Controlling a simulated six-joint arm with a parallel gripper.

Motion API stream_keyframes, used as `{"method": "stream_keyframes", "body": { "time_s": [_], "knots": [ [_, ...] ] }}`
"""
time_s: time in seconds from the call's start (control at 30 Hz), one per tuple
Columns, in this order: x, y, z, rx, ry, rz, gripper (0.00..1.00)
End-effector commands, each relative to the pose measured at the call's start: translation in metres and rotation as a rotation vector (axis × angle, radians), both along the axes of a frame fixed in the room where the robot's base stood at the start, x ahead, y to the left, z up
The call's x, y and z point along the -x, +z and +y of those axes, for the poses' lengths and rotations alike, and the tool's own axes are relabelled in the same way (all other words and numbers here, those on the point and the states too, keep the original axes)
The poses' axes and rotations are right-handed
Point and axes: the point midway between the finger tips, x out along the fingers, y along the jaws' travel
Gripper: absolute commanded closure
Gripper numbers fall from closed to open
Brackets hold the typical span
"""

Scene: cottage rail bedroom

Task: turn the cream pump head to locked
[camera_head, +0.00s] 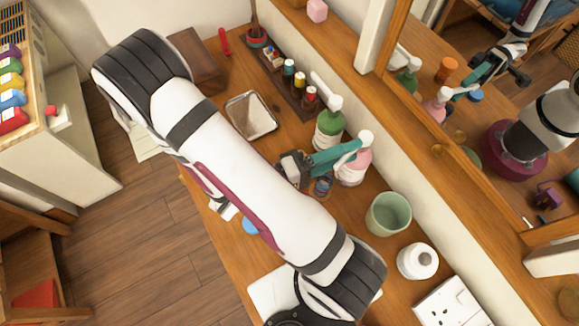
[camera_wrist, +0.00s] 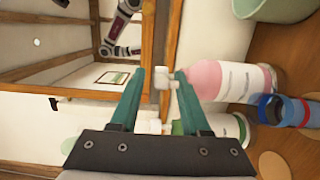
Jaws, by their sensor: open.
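A pink bottle (camera_head: 354,169) with a white label stands upright by the wall under the mirror. Its pale pump head (camera_head: 365,138) sits at my gripper's fingertips. My gripper (camera_head: 353,148) has teal fingers and reaches to it from the left. In the wrist view the gripper (camera_wrist: 160,74) is open, with the pump head (camera_wrist: 165,80) between its fingertips; I cannot tell if either finger touches it. The pink bottle (camera_wrist: 225,78) lies to the right there. A green bottle (camera_head: 327,132) with a white pump stands just behind; it is partly hidden by the fingers in the wrist view.
A blue item (camera_head: 323,186) stands near my fingers. A green cup (camera_head: 388,214) and a white roll (camera_head: 417,261) stand nearer. A rack of small bottles (camera_head: 290,80) and a metal tray (camera_head: 251,116) lie farther back. The mirror (camera_head: 470,130) runs along the right.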

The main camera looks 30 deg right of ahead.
Motion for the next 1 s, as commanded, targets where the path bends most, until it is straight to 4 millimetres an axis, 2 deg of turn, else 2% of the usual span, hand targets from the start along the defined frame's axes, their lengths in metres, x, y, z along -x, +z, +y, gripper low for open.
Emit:
{"method": "stream_keyframes", "body": {
  "time_s": [0.3,0.5,0.63,0.87,1.0],
  "knots": [
    [-0.012,-0.001,0.087,-0.003,0.007,-0.005,0.54],
    [-0.017,-0.001,0.13,-0.001,0.003,-0.004,0.54],
    [-0.018,0.0,0.141,-0.001,0.001,-0.002,0.54],
    [-0.018,0.0,0.142,-0.001,0.0,-0.002,0.54],
    [-0.018,0.0,0.142,-0.001,0.0,-0.002,0.77]
  ]
}}
